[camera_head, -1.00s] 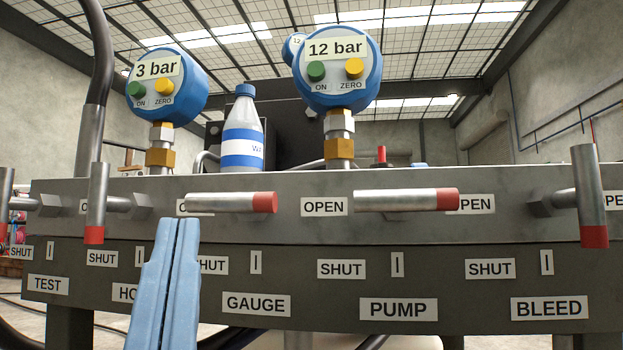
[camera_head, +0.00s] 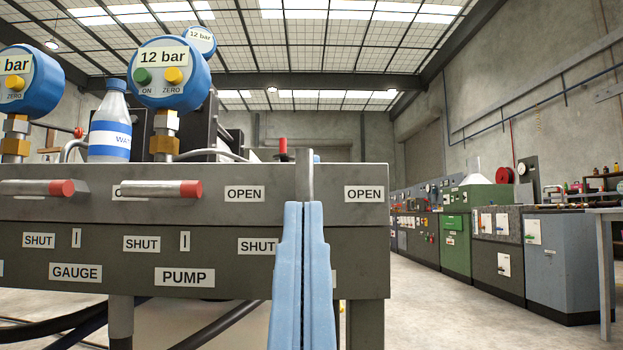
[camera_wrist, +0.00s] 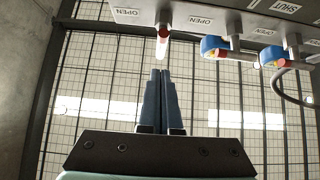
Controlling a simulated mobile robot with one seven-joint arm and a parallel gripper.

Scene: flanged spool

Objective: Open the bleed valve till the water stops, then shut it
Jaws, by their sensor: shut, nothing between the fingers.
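The bleed valve's lever (camera_head: 305,172) stands vertical at the right of the grey valve block (camera_head: 80,215); my fingers hide its lower end and the BLEED label in the head view. In the wrist view the lever (camera_wrist: 162,46) ends in a red tip just beyond my fingertips. My gripper (camera_head: 304,206) is shut and empty, in front of the lever; I cannot tell whether it touches. It also shows in the wrist view (camera_wrist: 160,72). The bleed OPEN label (camera_head: 364,194) is right of the lever, its SHUT label (camera_head: 258,246) lower left. No running water shows.
The pump lever (camera_head: 165,189) lies horizontal to the left, as does the gauge lever (camera_head: 35,188). A blue gauge (camera_head: 168,75) reading 12 bar and a water bottle (camera_head: 110,130) stand above. Clear floor lies right of the block, before machine cabinets (camera_head: 480,240).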

